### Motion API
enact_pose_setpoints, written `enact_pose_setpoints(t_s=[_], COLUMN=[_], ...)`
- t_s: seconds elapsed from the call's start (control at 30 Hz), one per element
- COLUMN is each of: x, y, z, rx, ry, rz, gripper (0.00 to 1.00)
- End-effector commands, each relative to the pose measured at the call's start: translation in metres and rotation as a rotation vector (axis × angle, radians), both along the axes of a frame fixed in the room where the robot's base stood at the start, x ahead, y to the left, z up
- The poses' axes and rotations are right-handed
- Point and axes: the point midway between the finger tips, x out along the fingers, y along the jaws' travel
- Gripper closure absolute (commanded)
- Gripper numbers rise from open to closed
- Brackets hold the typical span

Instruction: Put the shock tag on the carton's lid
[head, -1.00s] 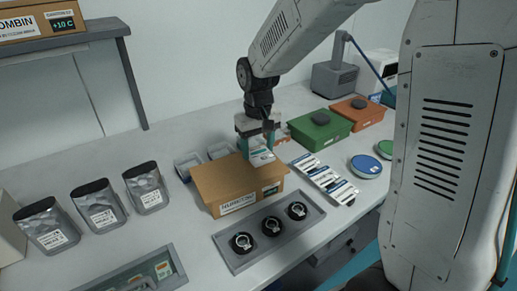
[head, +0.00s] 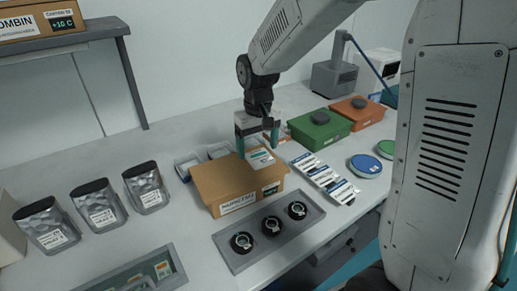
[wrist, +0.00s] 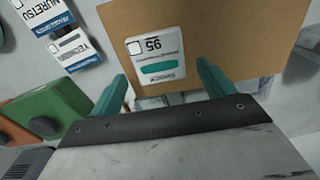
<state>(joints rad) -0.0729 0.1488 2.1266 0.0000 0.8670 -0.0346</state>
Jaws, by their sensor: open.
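The brown carton (head: 215,182) stands on the table with its lid shut. The shock tag (head: 261,158), white with a teal bar, lies on the lid close to one edge. In the wrist view the tag (wrist: 154,50) looks flat on the brown lid (wrist: 230,35), its print upside down. My gripper (head: 258,146) is open just above the tag and holds nothing. In the wrist view its teal fingers (wrist: 162,76) stand apart, one on each side of the tag's near end, clear of it.
A grey tray (head: 270,246) with several black round parts lies in front of the carton. White-and-blue packs (head: 326,180) lie to its right. Green (head: 319,130) and orange (head: 356,112) boxes stand behind. Silver pouches (head: 98,203) stand at left.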

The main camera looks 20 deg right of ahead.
Motion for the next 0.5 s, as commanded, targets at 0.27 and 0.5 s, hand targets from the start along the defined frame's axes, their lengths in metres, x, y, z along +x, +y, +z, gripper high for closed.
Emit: enact_pose_setpoints(t_s=[0.27,0.5], x=[0.001,0.001], y=[0.000,0.000], z=[0.062,0.098], rx=[0.001,0.000], ry=[-0.007,-0.004], rz=[0.000,0.000], gripper=[0.19,0.19])
